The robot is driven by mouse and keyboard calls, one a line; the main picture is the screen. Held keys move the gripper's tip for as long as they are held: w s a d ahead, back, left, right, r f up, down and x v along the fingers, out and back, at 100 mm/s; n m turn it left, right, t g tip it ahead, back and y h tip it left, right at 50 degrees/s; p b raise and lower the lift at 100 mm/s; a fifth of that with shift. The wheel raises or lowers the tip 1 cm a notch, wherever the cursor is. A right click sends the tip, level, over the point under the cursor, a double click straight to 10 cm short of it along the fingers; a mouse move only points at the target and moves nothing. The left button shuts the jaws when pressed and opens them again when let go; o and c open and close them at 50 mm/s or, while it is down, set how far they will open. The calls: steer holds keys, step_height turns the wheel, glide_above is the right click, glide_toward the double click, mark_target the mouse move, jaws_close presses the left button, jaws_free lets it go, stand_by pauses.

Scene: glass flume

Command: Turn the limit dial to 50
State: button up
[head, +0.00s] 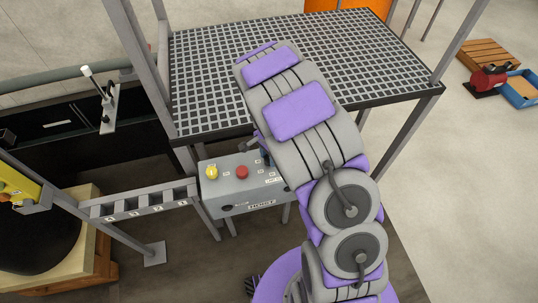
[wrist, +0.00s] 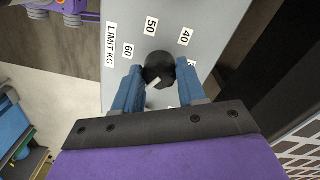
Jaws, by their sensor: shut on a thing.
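The limit dial (wrist: 158,60) is a round black knob on a grey panel in the wrist view. Labels 60, 50 (wrist: 151,26) and 40 stand around its upper side, with LIMIT KG at the left. A white mark (wrist: 154,82) shows on its lower-left part, away from the 50 label. My gripper (wrist: 159,69) has its blue fingers on both sides of the knob, shut on it. In the head view, the grey hoist control box (head: 223,189) stands left of my arm. The dial there is hidden behind my arm and gripper.
The box also carries a yellow button (head: 211,172) and a red button (head: 242,172). A grated platform (head: 215,75) on grey posts stands above and behind it. A grey rail with numbered slots (head: 140,204) runs left of the box.

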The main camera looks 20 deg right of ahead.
steer(key=c, duration=0.3)
steer(key=shift+n, duration=0.3)
steer(key=n+p, duration=0.2)
steer(key=n, duration=0.3)
steer(key=shift+r, duration=0.1)
steer(key=n+p, duration=0.2)
steer(key=n, duration=0.4)
steer(key=shift+w, duration=0.1)
stand_by(0.4)
steer(key=o, duration=1)
